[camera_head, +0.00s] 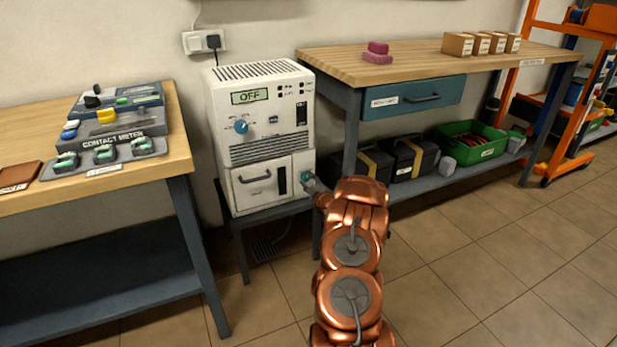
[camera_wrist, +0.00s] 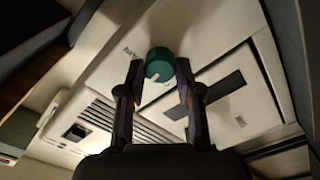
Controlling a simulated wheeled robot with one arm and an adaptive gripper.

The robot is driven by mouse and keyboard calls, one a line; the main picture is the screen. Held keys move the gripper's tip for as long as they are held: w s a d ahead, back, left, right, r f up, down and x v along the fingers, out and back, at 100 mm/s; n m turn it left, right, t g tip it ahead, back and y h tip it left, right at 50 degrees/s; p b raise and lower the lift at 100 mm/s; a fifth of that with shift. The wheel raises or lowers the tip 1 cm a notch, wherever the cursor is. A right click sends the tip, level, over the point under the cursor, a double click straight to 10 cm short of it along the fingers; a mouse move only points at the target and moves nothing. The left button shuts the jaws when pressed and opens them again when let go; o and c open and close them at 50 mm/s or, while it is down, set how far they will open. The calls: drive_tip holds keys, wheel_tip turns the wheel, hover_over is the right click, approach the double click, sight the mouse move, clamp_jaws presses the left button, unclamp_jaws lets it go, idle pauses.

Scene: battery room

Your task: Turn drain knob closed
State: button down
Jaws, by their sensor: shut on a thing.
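The drain knob (camera_wrist: 160,62) is a round green knob on the white front of the machine, with a pale pointer mark on its face. In the head view the knob (camera_head: 306,176) shows at the lower right of the machine's front, partly hidden by my gripper (camera_head: 313,184). In the wrist view my gripper (camera_wrist: 161,72) has one finger on each side of the knob and is shut on it. The machine (camera_head: 262,148) is a white cabinet with a display reading OFF, a blue dial and a lower door with a handle.
The machine stands on a low dark stand (camera_head: 268,217). A wooden bench (camera_head: 62,185) with a contact meter is at the left. Another workbench (camera_head: 410,64) with a blue drawer is at the right, with dark boxes and a green bin (camera_head: 470,143) below. The tiled floor is clear in front.

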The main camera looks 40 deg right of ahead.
drive_tip(key=n+p, duration=0.3)
drive_tip(key=n, duration=0.1)
drive_tip(key=shift+w+a+r+n+p, duration=0.1)
drive_tip(key=shift+r+n+p, duration=0.2)
drive_tip(key=shift+r+p, duration=0.1)
drive_tip(key=n+p, duration=0.3)
drive_tip(key=shift+f, duration=0.15)
drive_tip(key=shift+f+n+p, duration=0.1)
drive_tip(key=shift+n+p, duration=0.2)
drive_tip(key=shift+p, duration=0.05)
drive_tip(key=shift+f, duration=0.1)
drive_tip(key=c, duration=0.8)
unclamp_jaws()
drive_tip(key=shift+o, duration=0.2)
drive_tip(key=shift+s, duration=0.2)
